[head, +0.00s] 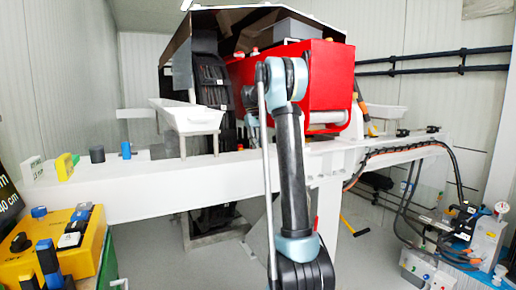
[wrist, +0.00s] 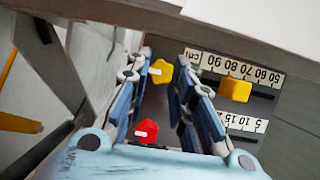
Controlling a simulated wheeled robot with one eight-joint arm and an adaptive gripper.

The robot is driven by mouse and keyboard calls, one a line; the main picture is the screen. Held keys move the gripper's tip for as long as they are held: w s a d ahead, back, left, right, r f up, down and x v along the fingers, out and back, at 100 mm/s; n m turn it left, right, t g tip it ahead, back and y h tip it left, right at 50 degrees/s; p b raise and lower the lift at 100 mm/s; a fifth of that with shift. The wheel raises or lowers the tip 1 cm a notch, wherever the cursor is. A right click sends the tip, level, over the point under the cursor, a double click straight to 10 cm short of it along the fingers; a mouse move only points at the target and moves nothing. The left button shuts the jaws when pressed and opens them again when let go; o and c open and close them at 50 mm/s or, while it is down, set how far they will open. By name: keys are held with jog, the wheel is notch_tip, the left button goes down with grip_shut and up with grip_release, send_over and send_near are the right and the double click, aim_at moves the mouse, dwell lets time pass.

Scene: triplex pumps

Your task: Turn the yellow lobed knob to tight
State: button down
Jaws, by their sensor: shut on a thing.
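The yellow lobed knob (wrist: 161,71) shows in the wrist view, on a dark panel, with a white mark on its left side. My gripper (wrist: 164,62) has its two blue-grey fingers on either side of this knob and is shut on it. The exact contact with the fingers is hard to see. In the head view my arm hides the gripper and the knob.
A red lobed knob (wrist: 147,130) with a white mark sits below, between the fingers' bases. A yellow square knob (wrist: 235,90) lies right of the fingers, by a printed scale (wrist: 246,124). A white beam (head: 140,190) crosses the head view below a red housing (head: 325,85).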

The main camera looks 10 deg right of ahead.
jog(key=shift+w, duration=0.1)
dwell(0.4)
jog(key=c, duration=1.4)
grip_release()
jog(key=shift+f, duration=0.1)
jog(key=shift+o, duration=0.2)
jog(key=v, duration=1.2)
